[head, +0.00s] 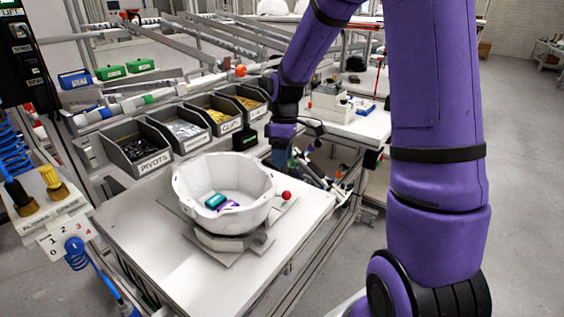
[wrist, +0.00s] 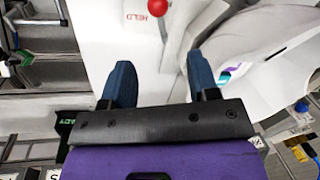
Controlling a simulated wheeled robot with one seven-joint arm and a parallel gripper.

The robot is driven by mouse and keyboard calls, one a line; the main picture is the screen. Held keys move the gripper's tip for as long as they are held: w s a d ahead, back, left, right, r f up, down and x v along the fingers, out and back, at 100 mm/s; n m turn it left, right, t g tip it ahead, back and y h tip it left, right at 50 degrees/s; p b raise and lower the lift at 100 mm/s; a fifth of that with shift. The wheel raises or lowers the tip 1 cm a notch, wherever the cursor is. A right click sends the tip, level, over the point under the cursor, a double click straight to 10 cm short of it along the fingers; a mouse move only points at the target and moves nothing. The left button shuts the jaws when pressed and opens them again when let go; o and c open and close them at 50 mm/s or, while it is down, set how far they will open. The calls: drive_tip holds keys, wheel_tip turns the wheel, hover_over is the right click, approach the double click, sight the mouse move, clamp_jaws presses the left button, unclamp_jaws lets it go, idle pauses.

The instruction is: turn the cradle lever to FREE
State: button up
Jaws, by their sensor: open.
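The cradle (head: 225,243) sits on a white table and bears a white helmet shell (head: 190,190), open side up. The cradle lever's red ball knob (head: 286,195) sticks out to the right of the shell. In the wrist view the red knob (wrist: 157,7) is at the top edge, beside the printed word HELD (wrist: 147,19), which reads upside down. No FREE mark can be read. My gripper (wrist: 160,72) is open and empty, its two dark blue fingers pointing toward the knob but apart from it. In the head view my gripper (head: 281,160) is above and behind the knob.
Labelled grey bins (head: 140,147) of small parts line the table's back edge, left of my gripper. A teal piece and a purple mark (head: 228,206) show inside the shell. The table's front left (head: 160,260) is clear. A second bench (head: 355,122) stands behind.

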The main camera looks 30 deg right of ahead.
drive_tip(key=c, duration=0.4)
drive_tip(key=shift+w+d, duration=0.1)
drive_tip(key=shift+d, duration=0.2)
drive_tip(key=c, duration=0.3)
drive_tip(key=w+d+n+y, duration=0.1)
drive_tip(key=d, duration=0.1)
drive_tip(key=w+d+n+y, duration=0.1)
drive_tip(key=d, duration=0.2)
drive_tip(key=w+d+r+n+y, duration=0.1)
drive_tip(key=d+y, duration=0.1)
drive_tip(key=d, duration=0.1)
drive_tip(key=shift+r, duration=0.1)
clamp_jaws()
drive_tip(key=x, duration=1)
drive_tip(key=shift+a, duration=0.15)
drive_tip(key=shift+s+a+f, duration=0.25)
drive_tip(key=shift+s+a, duration=0.05)
drive_tip(key=shift+s, duration=0.15)
drive_tip(key=shift+s+a+f, duration=0.25)
drive_tip(key=shift+s+a, duration=0.05)
drive_tip(key=shift+s, duration=0.2)
drive_tip(key=shift+s+a+f, duration=0.3)
drive_tip(key=shift+s+a, duration=0.05)
drive_tip(key=shift+s, duration=0.1)
